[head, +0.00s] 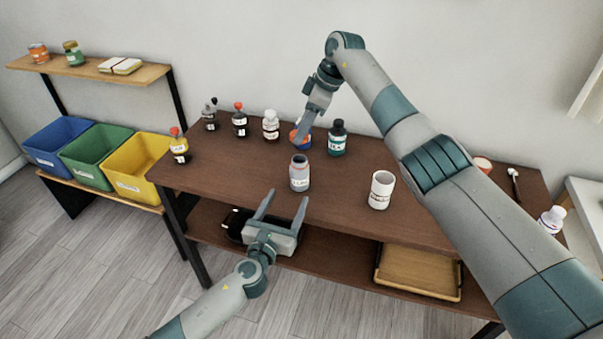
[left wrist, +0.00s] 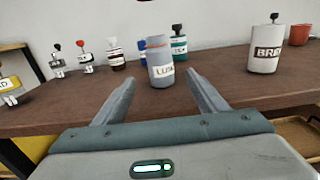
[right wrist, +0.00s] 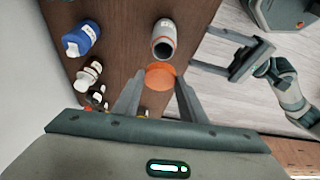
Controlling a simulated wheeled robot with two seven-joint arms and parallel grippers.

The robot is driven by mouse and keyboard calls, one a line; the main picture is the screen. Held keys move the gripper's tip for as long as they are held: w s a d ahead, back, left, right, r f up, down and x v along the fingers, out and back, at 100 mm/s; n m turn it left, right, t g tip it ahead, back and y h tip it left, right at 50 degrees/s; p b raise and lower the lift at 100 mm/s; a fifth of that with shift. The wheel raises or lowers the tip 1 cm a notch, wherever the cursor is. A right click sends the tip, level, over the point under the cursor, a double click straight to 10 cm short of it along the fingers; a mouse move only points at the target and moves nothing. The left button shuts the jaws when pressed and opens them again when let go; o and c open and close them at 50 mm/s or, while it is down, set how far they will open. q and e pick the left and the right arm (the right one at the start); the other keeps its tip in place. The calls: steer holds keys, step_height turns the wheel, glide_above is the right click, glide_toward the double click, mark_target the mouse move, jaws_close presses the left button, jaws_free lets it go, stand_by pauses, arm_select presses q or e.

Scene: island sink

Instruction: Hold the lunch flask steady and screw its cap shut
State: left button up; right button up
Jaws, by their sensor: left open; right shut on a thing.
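The lunch flask (head: 299,174) is a grey cylinder with a white label and a dark open top. It stands upright near the table's front; it also shows in the left wrist view (left wrist: 160,66) and right wrist view (right wrist: 164,40). My left gripper (head: 287,196) is open in front of the flask, which stands just beyond its fingertips, not between them. My right gripper (head: 302,140) is shut on the orange cap (right wrist: 160,76), held apart from the flask, above and behind it. In the head view the fingers partly hide the cap.
A white labelled container (head: 381,192) stands right of the flask. A teal bottle (head: 337,140) and several other bottles line the back and left of the table (head: 230,172). A wooden tray (head: 418,275) lies on the lower shelf. Coloured bins stand at left.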

mark_target(297, 181)
arm_select(q)
steer(key=shift+s, duration=0.15)
arm_select(e)
steer(key=shift+s+r, duration=0.1)
steer(key=shift+s, duration=0.05)
arm_select(q)
steer(key=x, duration=1.2)
steer(key=c, duration=1.6)
arm_select(e)
steer(key=shift+f, duration=2.55)
steer(key=shift+f, duration=0.15)
steer(key=shift+f, duration=0.75)
